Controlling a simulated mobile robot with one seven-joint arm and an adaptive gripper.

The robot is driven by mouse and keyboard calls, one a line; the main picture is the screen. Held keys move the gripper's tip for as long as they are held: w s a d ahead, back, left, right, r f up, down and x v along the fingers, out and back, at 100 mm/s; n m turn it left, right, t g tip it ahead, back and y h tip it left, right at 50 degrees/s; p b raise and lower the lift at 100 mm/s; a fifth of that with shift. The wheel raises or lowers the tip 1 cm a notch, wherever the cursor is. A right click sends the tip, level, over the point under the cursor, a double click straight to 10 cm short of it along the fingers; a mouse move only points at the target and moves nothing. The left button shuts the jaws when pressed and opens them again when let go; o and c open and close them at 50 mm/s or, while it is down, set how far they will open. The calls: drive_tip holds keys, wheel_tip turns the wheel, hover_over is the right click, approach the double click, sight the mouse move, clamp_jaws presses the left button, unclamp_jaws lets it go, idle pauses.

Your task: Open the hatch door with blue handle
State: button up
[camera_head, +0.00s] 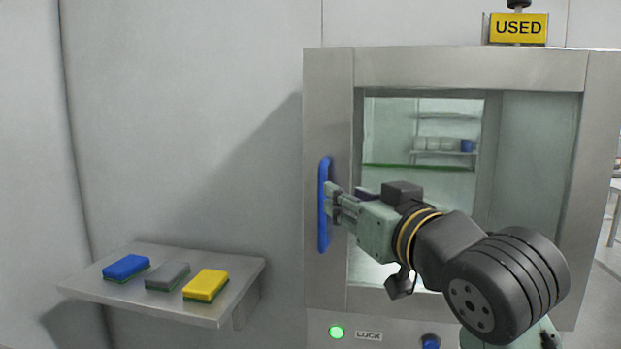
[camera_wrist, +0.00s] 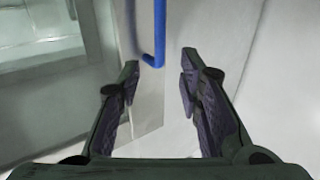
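The hatch door (camera_head: 330,120) is a steel frame with a glass pane, and it looks closed. Its vertical blue handle (camera_head: 323,235) is on the left side of the frame. My gripper (camera_head: 333,204) is at the middle of the handle in the head view, coming from the right. In the wrist view my gripper (camera_wrist: 160,68) has its two dark fingers apart, with nothing clamped between them. The end of the blue handle (camera_wrist: 159,35) shows at the gap between the fingertips. I cannot tell whether a finger touches it.
A steel shelf (camera_head: 185,304) on the left wall holds a blue sponge (camera_head: 126,267), a grey sponge (camera_head: 167,276) and a yellow sponge (camera_head: 206,285). A yellow USED sign (camera_head: 518,28) stands above the hatch. A green light (camera_head: 336,332) glows beside a LOCK label (camera_head: 368,336).

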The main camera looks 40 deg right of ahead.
drive_tip(key=p+x, duration=0.2)
drive_tip(key=x, duration=0.8)
drive_tip(key=shift+p, duration=0.35)
drive_tip(key=shift+w, duration=0.15)
drive_tip(key=shift+c, duration=0.2)
clamp_jaws()
